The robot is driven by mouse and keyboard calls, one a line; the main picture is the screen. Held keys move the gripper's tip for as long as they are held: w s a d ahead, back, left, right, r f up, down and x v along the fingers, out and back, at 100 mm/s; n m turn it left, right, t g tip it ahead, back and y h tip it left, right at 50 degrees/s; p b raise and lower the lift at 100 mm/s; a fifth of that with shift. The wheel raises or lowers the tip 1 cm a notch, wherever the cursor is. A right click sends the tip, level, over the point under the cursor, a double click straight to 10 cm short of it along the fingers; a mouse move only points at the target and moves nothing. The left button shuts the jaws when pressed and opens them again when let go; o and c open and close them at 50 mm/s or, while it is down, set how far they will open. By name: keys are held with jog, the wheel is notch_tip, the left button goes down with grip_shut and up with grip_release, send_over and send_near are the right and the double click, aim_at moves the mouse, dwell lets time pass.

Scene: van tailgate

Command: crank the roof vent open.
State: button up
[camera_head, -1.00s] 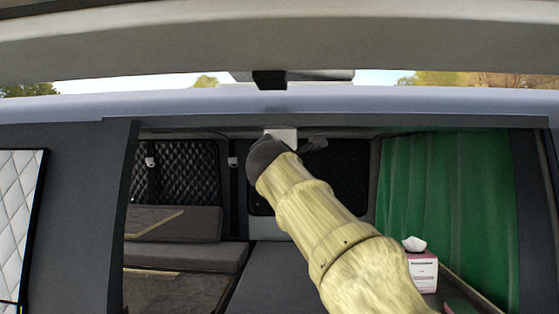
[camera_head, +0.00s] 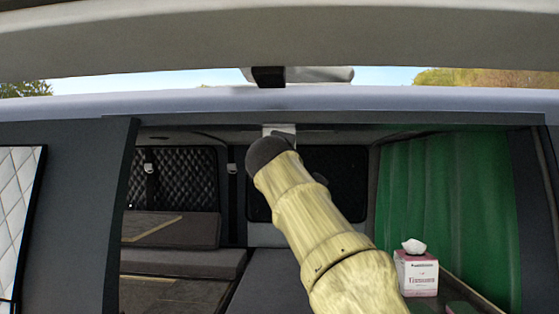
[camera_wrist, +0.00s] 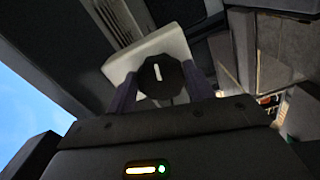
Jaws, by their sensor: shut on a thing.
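A black faceted crank knob (camera_wrist: 162,77) with a white line on its face sits on a white housing (camera_wrist: 150,45) under the roof in the wrist view. My gripper (camera_wrist: 161,88) has a dark finger on each side of the knob and is shut on it. In the head view the white housing (camera_head: 279,129) shows at the top of the van opening, just above my dark wrist. My wrist hides the knob and fingers there. A pale lid-like panel (camera_head: 322,74) shows above the roof edge, partly behind a black block; I cannot tell its tilt surely.
The raised tailgate (camera_head: 280,40) spans the top of the head view. A green curtain (camera_head: 440,200) hangs at the right, with a tissue box (camera_head: 416,273) beside it. Grey cushions (camera_head: 180,262) lie at the left. Open space lies around my arm inside the opening.

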jog(key=shift+w+a+f+m+b, duration=0.15)
jog(key=shift+m+b, duration=0.3)
jog(key=shift+m, duration=4.65)
jog(key=shift+s+a+f+m+b, duration=0.1)
jog(key=shift+a+m+b, duration=0.25)
jog(key=shift+m, duration=4.75)
jog(key=shift+w+a+f+m+b, duration=0.1)
jog(key=shift+m+b, duration=0.4)
jog(key=shift+m, duration=4.6)
jog(key=o, duration=0.8)
jog(key=shift+o, duration=0.8)
jog(key=shift+d+r, duration=0.15)
jog(key=shift+d, duration=0.05)
jog(key=shift+a, duration=0.1)
